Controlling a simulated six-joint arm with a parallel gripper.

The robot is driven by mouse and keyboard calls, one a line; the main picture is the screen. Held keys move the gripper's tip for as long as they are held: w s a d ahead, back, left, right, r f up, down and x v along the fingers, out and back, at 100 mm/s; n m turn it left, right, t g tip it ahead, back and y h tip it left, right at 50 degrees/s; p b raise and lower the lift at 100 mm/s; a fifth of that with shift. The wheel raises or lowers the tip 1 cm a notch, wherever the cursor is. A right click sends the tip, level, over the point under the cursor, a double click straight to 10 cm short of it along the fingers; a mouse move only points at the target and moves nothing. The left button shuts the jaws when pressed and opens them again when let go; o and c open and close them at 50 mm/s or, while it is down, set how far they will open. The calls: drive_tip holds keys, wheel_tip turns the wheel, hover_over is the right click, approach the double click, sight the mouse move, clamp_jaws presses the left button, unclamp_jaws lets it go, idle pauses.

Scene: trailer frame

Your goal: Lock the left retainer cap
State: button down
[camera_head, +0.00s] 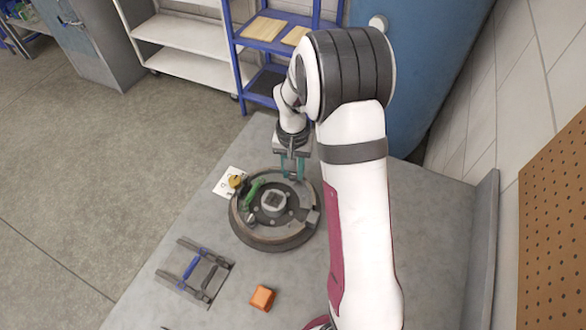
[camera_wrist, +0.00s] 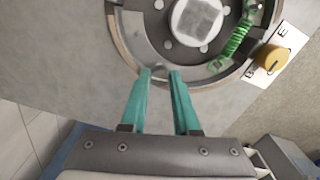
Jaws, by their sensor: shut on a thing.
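The round brake-like assembly (camera_head: 240,232) lies flat on the grey table, with a pale square-topped hub (camera_head: 273,201) in its middle. It also shows in the wrist view, with the hub (camera_wrist: 198,20) at the top and small round grey discs around it. I cannot tell which disc is the left retainer cap. My gripper (camera_head: 292,174) has teal fingers and is at the assembly's far rim. A green spring (camera_wrist: 235,38) lies to the right of the hub.
A yellow knob (camera_head: 236,181) on a white marked card is beside the assembly. A rack (camera_head: 215,284) with a blue-handled and a dark-handled tool and an orange block (camera_head: 262,297) lie nearer. The table right of my arm is clear, up to a raised edge (camera_head: 484,240).

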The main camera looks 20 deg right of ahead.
sight(293, 174)
drive_tip(key=shift+m, duration=0.7)
drive_tip(key=c, duration=0.6)
unclamp_jaws()
drive_tip(key=shift+c, duration=0.2)
wheel_tip(293, 174, up, 16)
drive_tip(key=s+a, duration=0.3)
drive_tip(key=s, duration=0.6)
drive_tip(key=s+a+n+y, duration=0.1)
drive_tip(key=s+a, duration=0.2)
drive_tip(key=s, duration=0.6)
drive_tip(key=s+a, duration=0.3)
drive_tip(key=s, duration=0.5)
drive_tip(key=shift+s+a+f+n+y, duration=0.3)
drive_tip(key=shift+s+a+f+y, duration=0.05)
drive_tip(key=shift+s+y, duration=0.05)
